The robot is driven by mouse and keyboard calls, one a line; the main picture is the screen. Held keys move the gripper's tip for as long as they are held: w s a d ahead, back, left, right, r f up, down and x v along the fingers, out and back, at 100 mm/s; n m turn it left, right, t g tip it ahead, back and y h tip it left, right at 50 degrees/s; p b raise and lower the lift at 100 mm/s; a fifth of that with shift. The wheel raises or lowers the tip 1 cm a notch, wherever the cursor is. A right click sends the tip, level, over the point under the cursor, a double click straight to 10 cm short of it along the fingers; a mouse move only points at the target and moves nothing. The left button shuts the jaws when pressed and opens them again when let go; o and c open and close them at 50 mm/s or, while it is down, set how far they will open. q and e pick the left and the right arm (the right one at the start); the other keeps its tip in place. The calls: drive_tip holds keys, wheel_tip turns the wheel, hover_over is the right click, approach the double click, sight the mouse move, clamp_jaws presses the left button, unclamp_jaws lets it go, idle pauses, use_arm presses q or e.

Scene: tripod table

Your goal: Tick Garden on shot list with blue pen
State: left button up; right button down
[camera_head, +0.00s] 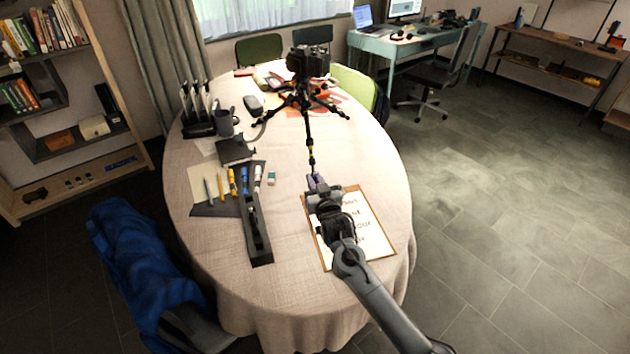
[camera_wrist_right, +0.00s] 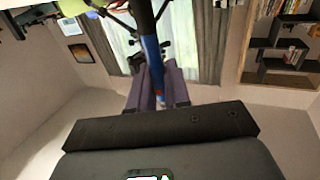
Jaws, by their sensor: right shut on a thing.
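The shot list (camera_head: 372,226) is a white sheet on a brown clipboard (camera_head: 327,262), lying at the near right of the table. My right gripper (camera_head: 316,182) is over the clipboard's far left corner, and my arm covers part of the sheet. Only parts of its printed lines show, and I cannot make out Garden. In the right wrist view my right gripper (camera_wrist_right: 156,90) is shut on a slim blue pen (camera_wrist_right: 153,50), which stands between its fingers. The pen is hard to make out in the head view. My left gripper is not in view.
A black camera tripod (camera_head: 308,105) stands on the table (camera_head: 290,290), one leg reaching toward my right gripper. Left of the clipboard are a long black tray (camera_head: 256,232) and several pens and markers (camera_head: 232,181). The near table edge is clear.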

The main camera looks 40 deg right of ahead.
use_arm(q)
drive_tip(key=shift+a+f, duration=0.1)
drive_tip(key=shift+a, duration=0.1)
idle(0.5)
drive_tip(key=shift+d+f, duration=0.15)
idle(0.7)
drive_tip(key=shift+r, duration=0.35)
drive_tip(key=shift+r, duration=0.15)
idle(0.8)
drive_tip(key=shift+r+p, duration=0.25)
drive_tip(key=shift+p, duration=0.25)
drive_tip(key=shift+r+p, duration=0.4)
idle(0.5)
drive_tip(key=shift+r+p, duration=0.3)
idle(0.5)
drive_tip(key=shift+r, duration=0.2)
idle(0.4)
